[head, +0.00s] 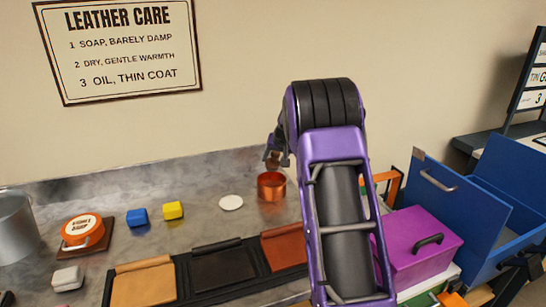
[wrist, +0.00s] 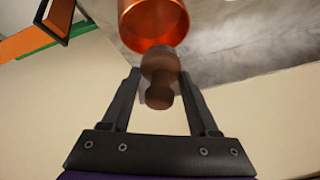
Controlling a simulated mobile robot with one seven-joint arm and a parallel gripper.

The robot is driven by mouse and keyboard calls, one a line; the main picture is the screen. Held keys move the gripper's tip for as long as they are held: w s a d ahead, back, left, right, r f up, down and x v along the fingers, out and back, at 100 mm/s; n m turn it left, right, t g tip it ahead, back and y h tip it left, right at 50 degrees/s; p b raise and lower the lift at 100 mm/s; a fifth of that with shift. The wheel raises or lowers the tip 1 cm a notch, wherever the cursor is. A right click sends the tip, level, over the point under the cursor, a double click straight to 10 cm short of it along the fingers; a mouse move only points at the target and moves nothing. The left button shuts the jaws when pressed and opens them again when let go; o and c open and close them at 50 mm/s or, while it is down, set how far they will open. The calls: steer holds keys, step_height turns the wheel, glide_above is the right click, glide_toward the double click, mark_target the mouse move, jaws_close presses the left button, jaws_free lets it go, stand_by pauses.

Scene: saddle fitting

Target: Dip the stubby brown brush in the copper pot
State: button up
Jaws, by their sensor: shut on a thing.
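The copper pot (head: 271,189) stands on the grey worktop, just beyond the leather strips in the head view. It also shows at the top of the wrist view (wrist: 152,22), with its open mouth towards the camera. My gripper (head: 274,156) is above and close to the pot, partly hidden by my arm. In the wrist view my gripper (wrist: 160,76) is shut on the stubby brown brush (wrist: 160,92). The brush's far end overlaps the pot's rim in that view; I cannot tell whether it touches or is inside.
A white disc (head: 231,203) lies left of the pot. Yellow (head: 173,210) and blue (head: 137,218) blocks and an orange round tin (head: 82,229) are further left. Leather pieces (head: 145,284) lie in front. A purple box (head: 420,245) and blue drawers (head: 445,190) stand at right.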

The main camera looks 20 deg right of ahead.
steer(key=shift+f+b, duration=2.3)
steer(key=shift+f, duration=1.05)
steer(key=shift+r, duration=0.1)
steer(key=shift+r+p, duration=2.15)
steer(key=shift+r, duration=1.4)
steer(key=shift+r+p, duration=1.3)
steer(key=shift+r, duration=0.7)
steer(key=shift+a, duration=0.1)
